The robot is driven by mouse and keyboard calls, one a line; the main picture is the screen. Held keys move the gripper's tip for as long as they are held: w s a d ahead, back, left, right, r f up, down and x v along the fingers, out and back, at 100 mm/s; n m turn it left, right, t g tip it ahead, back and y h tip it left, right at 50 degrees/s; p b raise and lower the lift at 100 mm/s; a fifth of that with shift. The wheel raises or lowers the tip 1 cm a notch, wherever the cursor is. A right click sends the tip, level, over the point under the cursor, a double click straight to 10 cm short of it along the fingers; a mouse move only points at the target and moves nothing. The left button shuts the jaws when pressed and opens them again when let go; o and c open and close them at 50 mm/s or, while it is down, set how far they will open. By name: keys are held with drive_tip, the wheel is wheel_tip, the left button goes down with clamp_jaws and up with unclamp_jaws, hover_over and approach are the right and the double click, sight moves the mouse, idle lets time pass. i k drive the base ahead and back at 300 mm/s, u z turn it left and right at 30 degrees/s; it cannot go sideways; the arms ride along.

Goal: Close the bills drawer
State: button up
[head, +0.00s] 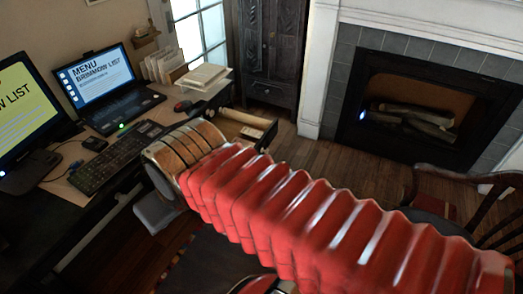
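An open drawer (248,118) sticks out from the right end of the desk. Its light wooden inside shows, with a small pale item (251,132) in it that I cannot make out. The drawer's near part is hidden behind my arm. My arm, with red ribbed bellows, reaches from the lower right to a banded brown and metal end section close in front of the drawer. I cannot tell whether it touches the drawer. No gripper fingers show.
The desk holds a laptop (107,85), a monitor (28,115), a keyboard (117,157), a mouse (183,106) and papers (203,76). A dark cabinet (270,50) stands behind. A fireplace (425,110) and wooden chair (490,200) are right. Some floor (310,155) is clear.

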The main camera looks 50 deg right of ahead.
sight(230, 124)
drive_tip(key=z, duration=1.55)
drive_tip(key=i, duration=1)
drive_tip(key=k, duration=0.85)
drive_tip(key=u, duration=0.05)
